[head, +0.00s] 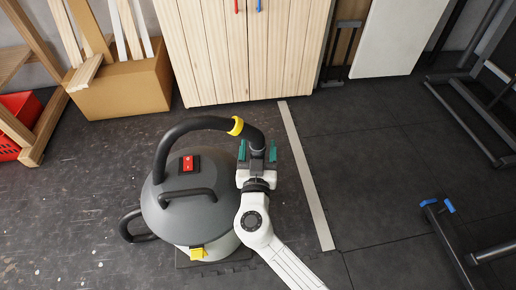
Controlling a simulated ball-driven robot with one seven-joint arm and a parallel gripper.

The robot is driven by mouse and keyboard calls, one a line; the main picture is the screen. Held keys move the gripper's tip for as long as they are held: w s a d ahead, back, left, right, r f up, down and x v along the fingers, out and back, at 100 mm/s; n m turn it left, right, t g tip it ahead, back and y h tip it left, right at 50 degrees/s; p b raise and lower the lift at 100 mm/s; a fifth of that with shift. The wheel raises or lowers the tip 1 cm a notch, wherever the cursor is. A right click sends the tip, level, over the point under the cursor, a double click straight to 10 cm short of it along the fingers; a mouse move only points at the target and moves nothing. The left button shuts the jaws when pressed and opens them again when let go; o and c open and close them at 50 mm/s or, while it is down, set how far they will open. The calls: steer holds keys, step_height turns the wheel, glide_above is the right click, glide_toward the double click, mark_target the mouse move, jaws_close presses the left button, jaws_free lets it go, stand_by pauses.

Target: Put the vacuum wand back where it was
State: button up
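The vacuum (215,207) is a grey domed canister with a red switch, a black handle and a yellow latch; it stands on the floor at the lower middle. Its black hose or wand (190,126), with a yellow ring, arches up from the dome's left side and over to the right. The wand's far end reaches down to my gripper (257,150). My gripper's two teal fingers stand apart, one on each side of that end, at the dome's right edge. I cannot tell whether they press on the wand. The wand's tip is hidden.
A wooden cabinet (235,60) stands behind the vacuum. A cardboard box (122,88) with wood strips is at the back left, near a red crate (18,122). A pale floor strip (307,178) runs right of my gripper. Dark metal frames stand at right; the floor between is clear.

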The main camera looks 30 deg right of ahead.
steer(key=shift+r, duration=0.1)
steer(key=shift+s+a, duration=0.1)
steer(key=shift+s, duration=0.05)
steer(key=p+v, duration=0.2)
steer(key=v, duration=0.9)
steer(key=shift+s+a, duration=0.15)
steer(key=shift+s, duration=0.15)
steer(key=s+d+f+m+g, duration=0.1)
steer(key=s+d+f+g, duration=0.3)
steer(key=d, duration=0.5)
steer(key=s+d+f+m+g, duration=0.1)
steer(key=s+d+f+g, duration=0.1)
steer(key=s+d+g, duration=0.5)
steer(key=s+a+f+n+g+y, duration=0.1)
steer(key=s+n+g+y, duration=0.1)
steer(key=s+n+y, duration=0.1)
steer(key=s+a+f+n+g+y, duration=0.1)
steer(key=s+a+n+y, duration=0.1)
steer(key=s+n+y, duration=0.2)
steer(key=s+y, duration=0.1)
steer(key=s, duration=0.1)
steer(key=shift+s+f+g+y, duration=0.3)
steer(key=shift+s+f+g, duration=0.05)
steer(key=shift+g, duration=0.05)
